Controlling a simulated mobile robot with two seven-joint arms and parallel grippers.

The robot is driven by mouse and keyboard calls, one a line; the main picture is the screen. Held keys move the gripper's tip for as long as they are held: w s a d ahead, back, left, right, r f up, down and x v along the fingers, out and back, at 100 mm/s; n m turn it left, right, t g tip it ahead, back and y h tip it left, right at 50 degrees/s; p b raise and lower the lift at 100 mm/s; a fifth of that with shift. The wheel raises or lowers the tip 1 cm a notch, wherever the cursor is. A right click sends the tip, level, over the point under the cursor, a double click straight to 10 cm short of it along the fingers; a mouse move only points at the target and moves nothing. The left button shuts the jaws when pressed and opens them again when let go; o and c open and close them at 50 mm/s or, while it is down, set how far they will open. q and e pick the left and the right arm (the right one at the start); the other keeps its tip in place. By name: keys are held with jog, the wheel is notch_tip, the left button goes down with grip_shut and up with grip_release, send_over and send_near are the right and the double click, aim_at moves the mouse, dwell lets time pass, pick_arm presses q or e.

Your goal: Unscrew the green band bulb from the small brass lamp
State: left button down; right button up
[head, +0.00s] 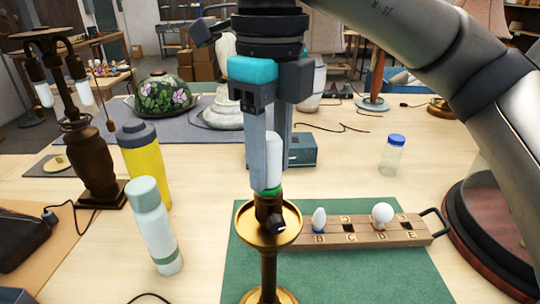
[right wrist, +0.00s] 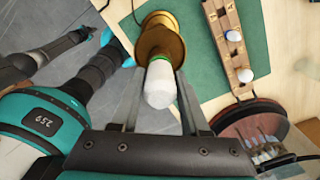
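The small brass lamp (head: 268,239) stands upright at the front middle of the table. The white bulb with a green band (head: 272,150) sits upright in its socket, with the band low, just above the dark socket. My right gripper (head: 270,162) comes down from above, with one finger on each side of the bulb, and looks shut on it. The right wrist view shows the bulb (right wrist: 160,84) between the fingers, with the lamp's brass dish (right wrist: 160,35) beyond; exact contact is hard to see. My left gripper is not in view.
A wooden bulb rack (head: 365,233) with a blue-banded bulb and a round white bulb stands right of the lamp on a green mat (head: 350,275). A pale bottle (head: 155,225), a yellow bottle (head: 143,165) and a dark lamp (head: 95,165) stand left. A glass dome (head: 490,215) is at right.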

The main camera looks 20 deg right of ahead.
grip_shut()
jog(key=n+p, duration=0.1)
jog(key=n, duration=0.5)
jog(key=shift+w+n+p, duration=0.1)
jog(key=shift+n+p, duration=0.2)
jog(key=shift+n, duration=0.7)
jog(key=n, duration=0.4)
jog(key=shift+r+n+p, duration=0.1)
jog(key=shift+n+p, duration=0.2)
jog(key=shift+p, duration=0.1)
jog(key=shift+n, duration=1.7)
